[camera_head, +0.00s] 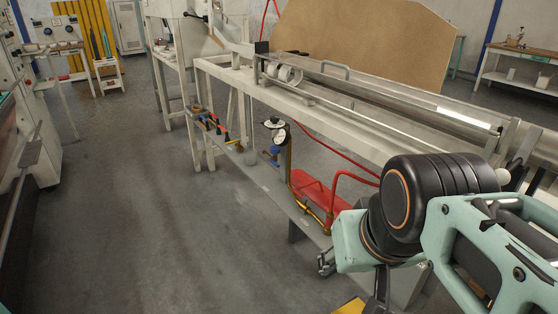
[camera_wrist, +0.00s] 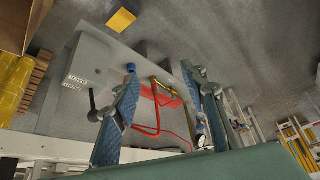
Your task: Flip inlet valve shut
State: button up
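In the wrist view my gripper (camera_wrist: 161,70) is open, its two blue-grey fingers spread apart with nothing held between them. A grey panel (camera_wrist: 65,55) with small white labels shows at the left. Brass-coloured pipework (camera_wrist: 164,88) and a red tube (camera_wrist: 146,130) show beyond and between the fingers. I cannot tell for sure which part is the inlet valve. In the head view my arm covers the bench's lower right, and the panel's labels and lever cannot be made out.
A long pale bench (camera_head: 330,122) carries metal rails. A round gauge (camera_head: 279,136) and a red piece of equipment (camera_head: 312,190) stand on the low shelf. Red hoses run nearby. A yellow patch (camera_wrist: 121,20) lies on the floor. The floor (camera_head: 150,220) left of the bench is clear.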

aim_at(305, 199)
jog(key=i+j+z, duration=0.4)
jog(key=j, duration=0.3)
jog(key=i+j+z, duration=0.45)
jog(key=j, duration=0.3)
jog(key=k, duration=0.2)
jog(key=l+u, duration=0.05)
jog(key=l, duration=0.05)
